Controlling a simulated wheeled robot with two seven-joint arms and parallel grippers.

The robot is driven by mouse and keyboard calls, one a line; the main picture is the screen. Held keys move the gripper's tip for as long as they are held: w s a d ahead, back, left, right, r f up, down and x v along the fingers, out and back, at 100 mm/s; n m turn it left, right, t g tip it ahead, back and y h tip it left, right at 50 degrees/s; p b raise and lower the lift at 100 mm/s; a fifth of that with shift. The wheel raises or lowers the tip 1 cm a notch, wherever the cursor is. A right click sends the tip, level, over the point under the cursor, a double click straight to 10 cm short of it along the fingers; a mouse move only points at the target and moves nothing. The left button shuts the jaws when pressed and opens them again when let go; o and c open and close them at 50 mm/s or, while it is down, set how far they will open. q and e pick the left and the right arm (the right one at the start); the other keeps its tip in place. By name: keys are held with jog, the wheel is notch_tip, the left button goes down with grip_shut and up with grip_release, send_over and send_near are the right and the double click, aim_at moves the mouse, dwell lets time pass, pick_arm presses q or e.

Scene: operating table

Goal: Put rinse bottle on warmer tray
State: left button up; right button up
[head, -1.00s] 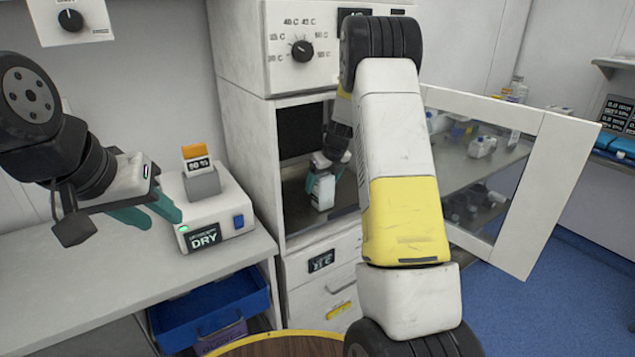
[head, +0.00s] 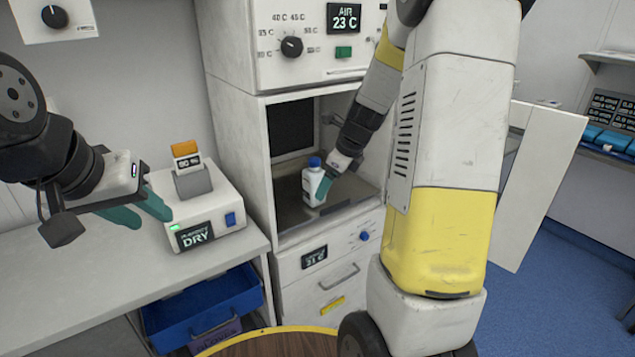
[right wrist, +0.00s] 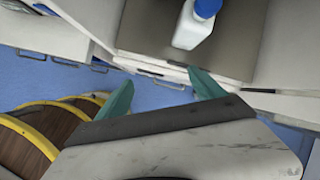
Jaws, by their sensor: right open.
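The rinse bottle (head: 313,184), white with a blue cap, stands upright on the grey warmer tray (head: 342,194) inside the open warmer cabinet. In the right wrist view the bottle (right wrist: 193,28) is beyond the fingers, over the tray (right wrist: 150,40). My right gripper (head: 326,186) is just right of the bottle in the head view; its teal fingers are apart and empty in the right wrist view (right wrist: 160,92). Contact with the bottle cannot be made out. My left gripper (head: 148,216) is open and empty over the left counter.
A white device marked DRY (head: 208,212) sits on the left counter. A blue bin (head: 205,310) is below. The cabinet door (head: 545,180) stands open at right. A round wooden top (head: 275,346) is in front. My right arm covers much of the middle right.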

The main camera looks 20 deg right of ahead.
jog(key=s+a+r+n, duration=0.6)
jog(key=s+r+n, duration=0.5)
jog(key=n, duration=0.1)
jog(key=s+a+r+n+t, duration=0.1)
jog(key=s+a+r+n, duration=0.1)
jog(key=s+n, duration=1.1)
jog(key=shift+s+r+n+t, duration=0.3)
jog(key=shift+s+r+n, duration=0.15)
jog(key=shift+n, duration=0.75)
jog(key=shift+r, duration=0.1)
jog(key=shift+c, duration=0.5)
